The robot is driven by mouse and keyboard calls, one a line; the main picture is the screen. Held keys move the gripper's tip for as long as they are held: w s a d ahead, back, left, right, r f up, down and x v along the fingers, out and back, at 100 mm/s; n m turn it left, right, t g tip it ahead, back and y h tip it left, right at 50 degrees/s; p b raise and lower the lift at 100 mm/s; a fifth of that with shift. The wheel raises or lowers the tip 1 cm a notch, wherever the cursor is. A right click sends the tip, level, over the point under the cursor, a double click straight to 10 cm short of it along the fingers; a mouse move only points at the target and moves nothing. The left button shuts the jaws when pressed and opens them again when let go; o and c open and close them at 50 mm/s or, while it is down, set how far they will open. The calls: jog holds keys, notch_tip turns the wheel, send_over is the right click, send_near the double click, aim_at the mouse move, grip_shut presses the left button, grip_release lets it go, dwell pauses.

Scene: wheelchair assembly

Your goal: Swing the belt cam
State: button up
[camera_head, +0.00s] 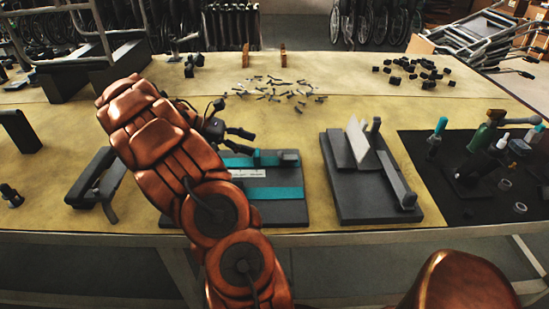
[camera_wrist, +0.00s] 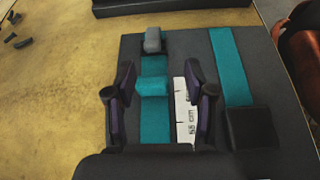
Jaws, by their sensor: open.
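The dark belt fixture (camera_head: 290,210) lies on the table under and beside my gripper (camera_head: 243,141). Two teal belt strips cross it, and it fills most of the wrist view (camera_wrist: 205,60). A grey block (camera_wrist: 153,40) sits at the far end of one strip; it also shows in the head view (camera_head: 289,157). A raised teal piece (camera_wrist: 152,86) on that strip appears between my open fingers, with nothing gripped. Which part is the belt cam I cannot tell for sure. A white label (camera_wrist: 186,110) marked in cm lies beside the strip, partly hidden by a finger.
A second dark fixture (camera_head: 378,213) with a pale upright plate stands to the right. A black mat (camera_head: 450,205) with tools and bottles lies further right. Small dark pieces (camera_head: 280,90) are scattered behind. A black bracket (camera_head: 97,180) stands left of my arm.

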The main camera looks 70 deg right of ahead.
aim_at(280, 153)
jog(key=shift+s+d+f, duration=0.1)
jog(key=shift+d+f, duration=0.7)
jog(key=shift+f, duration=0.05)
jog(key=shift+s+d+g, duration=0.15)
jog(key=shift+g, duration=0.15)
jog(key=shift+x, duration=3.75)
jog(key=shift+c, duration=0.3)
grip_shut()
